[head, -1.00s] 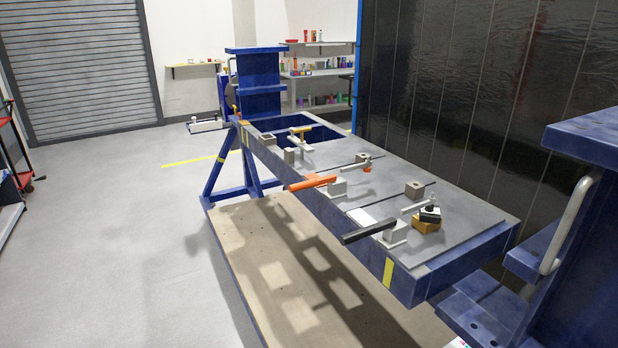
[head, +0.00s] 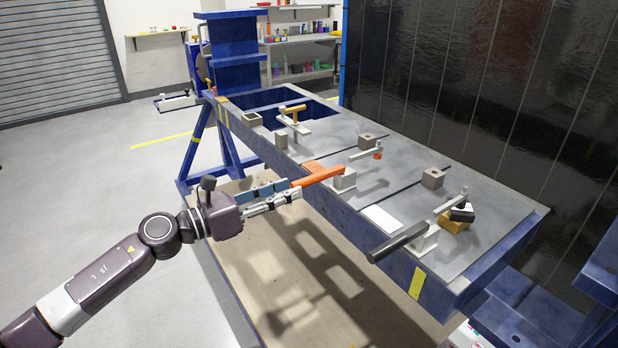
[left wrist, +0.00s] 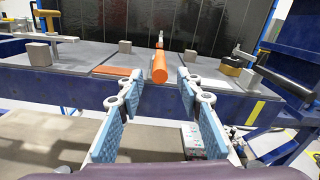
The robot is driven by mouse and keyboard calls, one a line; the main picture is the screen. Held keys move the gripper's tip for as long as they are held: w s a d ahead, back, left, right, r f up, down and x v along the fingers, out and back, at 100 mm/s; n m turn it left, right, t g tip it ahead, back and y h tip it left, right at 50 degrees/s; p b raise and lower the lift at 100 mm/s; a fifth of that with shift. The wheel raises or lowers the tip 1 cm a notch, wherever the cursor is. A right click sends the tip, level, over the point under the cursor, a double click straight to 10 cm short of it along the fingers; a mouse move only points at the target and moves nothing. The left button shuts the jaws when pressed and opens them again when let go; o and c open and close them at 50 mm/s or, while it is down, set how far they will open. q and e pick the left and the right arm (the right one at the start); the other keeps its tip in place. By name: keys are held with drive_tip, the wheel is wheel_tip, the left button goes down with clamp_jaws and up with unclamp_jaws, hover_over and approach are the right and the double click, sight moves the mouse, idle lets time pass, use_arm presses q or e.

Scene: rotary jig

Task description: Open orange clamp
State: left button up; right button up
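The orange clamp has an orange handle (head: 318,177) that sticks out over the near edge of the jig table, and a grey base (head: 344,181). Its arm reaches across the plate to an orange tip (head: 378,155). My left gripper (head: 280,190) is at the near side of the table, close to the handle's free end. In the left wrist view the left gripper (left wrist: 151,95) is open, with blue pads apart, and the orange handle (left wrist: 160,68) points toward the gap between them. I cannot tell any contact. My right gripper is out of view.
A black-handled clamp (head: 398,243) stands to the right, with its handle over the near edge. A yellow-handled clamp (head: 293,112) stands further left. Several grey blocks (head: 432,178) sit on the table (head: 480,240). A dark panel wall (head: 480,80) stands behind.

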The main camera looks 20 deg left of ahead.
sight(322, 177)
use_arm(q)
drive_tip(key=p+x, duration=0.2)
drive_tip(key=x, duration=0.4)
drive_tip(key=shift+a+r, duration=0.1)
drive_tip(key=shift+r, duration=0.05)
drive_tip(key=shift+w+d, duration=0.35)
drive_tip(key=shift+w, duration=0.05)
clamp_jaws()
